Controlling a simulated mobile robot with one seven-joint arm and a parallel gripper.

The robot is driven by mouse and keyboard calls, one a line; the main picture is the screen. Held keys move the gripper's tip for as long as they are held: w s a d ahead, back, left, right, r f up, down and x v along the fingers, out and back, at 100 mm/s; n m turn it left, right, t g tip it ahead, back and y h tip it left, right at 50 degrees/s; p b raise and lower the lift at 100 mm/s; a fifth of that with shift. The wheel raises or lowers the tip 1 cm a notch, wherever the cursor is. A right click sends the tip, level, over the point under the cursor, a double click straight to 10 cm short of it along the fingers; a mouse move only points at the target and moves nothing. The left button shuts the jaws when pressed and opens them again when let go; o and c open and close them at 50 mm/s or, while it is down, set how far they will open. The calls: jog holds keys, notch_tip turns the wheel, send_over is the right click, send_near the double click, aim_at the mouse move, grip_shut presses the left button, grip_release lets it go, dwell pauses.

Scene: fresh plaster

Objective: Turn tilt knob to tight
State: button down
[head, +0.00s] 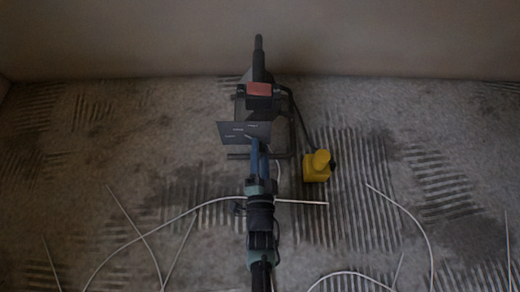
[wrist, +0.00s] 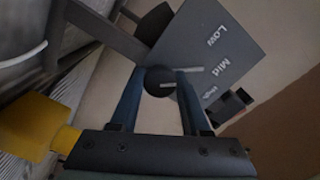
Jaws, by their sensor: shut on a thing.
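The tilt knob (wrist: 158,81) is a small dark round knob with a thin pale pointer bar. It sits in front of a grey label plate (wrist: 222,45), which also shows in the head view (head: 235,132). The plate reads "Low" and "Mid"; a third, smaller label is partly hidden by a finger and I cannot read it surely. The pointer lies toward the "Mid" side in the wrist view. My gripper (wrist: 160,76) has its two blue fingers on either side of the knob, shut on it. In the head view my gripper (head: 258,146) reaches the plate and hides the knob.
A dark machine with a red part (head: 259,89) and an upright handle (head: 259,55) stands behind the plate, near the wall. A yellow block with a knob (head: 317,168) sits to its right. White cables (head: 408,213) lie loose on the patchy floor.

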jog(key=m, duration=0.4)
jog(key=shift+f+m+b, duration=0.1)
jog(key=shift+m+b, duration=0.2)
jog(key=shift+b, duration=0.1)
jog(key=shift+m, duration=1.8)
jog(key=shift+c, duration=1.9)
grip_release()
jog(key=s+p, duration=0.5)
jog(key=s, duration=0.8)
